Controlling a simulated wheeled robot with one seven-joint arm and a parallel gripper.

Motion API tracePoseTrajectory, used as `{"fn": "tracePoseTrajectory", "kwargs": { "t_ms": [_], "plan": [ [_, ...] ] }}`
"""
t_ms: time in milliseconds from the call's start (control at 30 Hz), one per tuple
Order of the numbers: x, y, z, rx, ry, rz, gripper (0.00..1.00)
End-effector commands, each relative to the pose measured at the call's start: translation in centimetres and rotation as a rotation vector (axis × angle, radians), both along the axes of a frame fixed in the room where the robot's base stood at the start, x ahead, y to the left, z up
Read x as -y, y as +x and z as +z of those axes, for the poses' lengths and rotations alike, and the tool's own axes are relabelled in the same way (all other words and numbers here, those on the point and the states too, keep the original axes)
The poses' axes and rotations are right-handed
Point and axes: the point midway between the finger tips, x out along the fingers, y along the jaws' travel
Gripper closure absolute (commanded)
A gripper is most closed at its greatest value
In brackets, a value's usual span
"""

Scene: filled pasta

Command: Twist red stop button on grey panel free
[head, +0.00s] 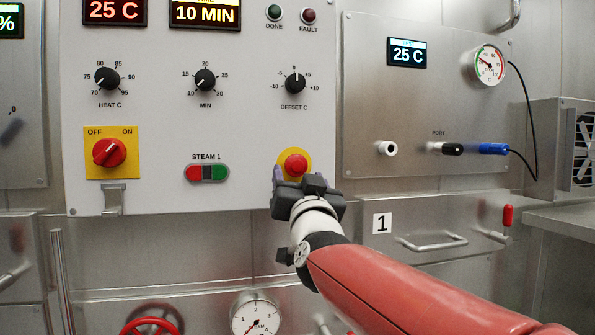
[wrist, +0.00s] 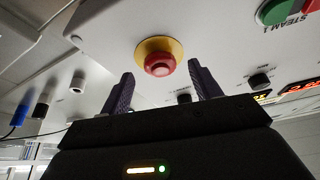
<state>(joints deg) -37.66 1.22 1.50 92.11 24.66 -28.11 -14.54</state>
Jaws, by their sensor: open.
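The red stop button (head: 295,164) sits on a round yellow plate at the lower right of the light grey panel (head: 240,130). In the wrist view the button (wrist: 159,65) is near the top middle, with its yellow collar around it. My gripper (head: 294,172) is in front of the button in the head view and covers its lower part. In the wrist view my gripper's two dark fingers (wrist: 160,84) are spread apart and empty, one to each side below the button. A gap shows between each finger and the button.
A red and green STEAM 1 switch (head: 206,172) and a red rotary switch (head: 109,152) on yellow are left of the button. The OFFSET knob (head: 295,83) is above it. A steel panel with white, black and blue connectors (head: 493,149) is to the right.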

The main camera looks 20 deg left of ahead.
Motion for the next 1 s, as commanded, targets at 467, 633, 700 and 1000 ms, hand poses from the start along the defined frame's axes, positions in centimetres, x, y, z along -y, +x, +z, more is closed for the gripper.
{"fn": "tracePoseTrajectory", "kwargs": {
  "t_ms": [467, 633, 700, 1000],
  "plan": [
    [-1.1, 2.3, 1.0, 0.000, -0.001, 0.000, 0.37],
    [-1.1, 2.3, 1.0, 0.000, -0.001, 0.000, 0.52],
    [-1.1, 2.2, 1.0, 0.000, -0.001, 0.000, 0.61],
    [-1.1, 2.2, 1.0, -0.002, 0.002, 0.000, 0.82]
  ]
}}
